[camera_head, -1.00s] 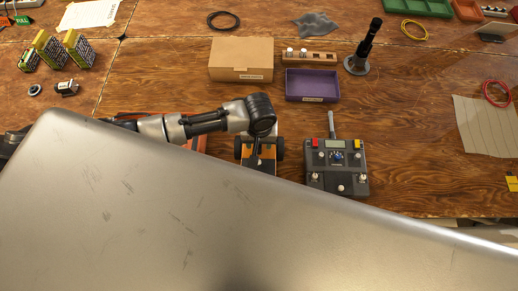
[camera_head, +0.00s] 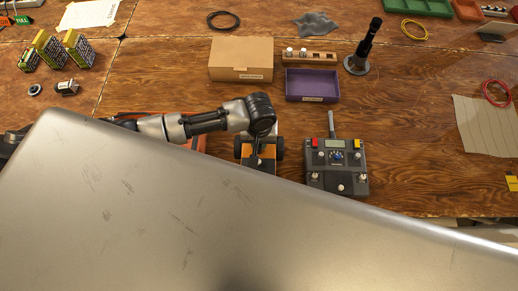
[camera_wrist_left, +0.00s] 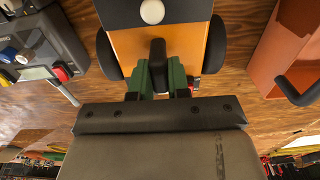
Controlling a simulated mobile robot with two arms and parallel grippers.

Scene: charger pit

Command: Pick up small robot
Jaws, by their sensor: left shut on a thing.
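The small robot (camera_head: 267,151) has an orange body and black wheels and sits on the wooden table, partly covered by my left arm in the head view. In the left wrist view the small robot (camera_wrist_left: 190,47) fills the top centre, with a wheel on each side and a white round part on top. My left gripper (camera_wrist_left: 160,78), with green finger pads, is shut on a black upright part of it. In the head view my left gripper (camera_head: 257,138) points down over it; its fingertips are hard to see there. My right gripper is not in view.
A remote controller (camera_head: 338,168) with an antenna stands close to the right. An orange-red tray (camera_wrist_left: 290,48) is on the other side. Behind are a cardboard box (camera_head: 240,60), a purple tray (camera_head: 312,86) and a black microphone-like stand (camera_head: 362,55). Table right of the controller is clear.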

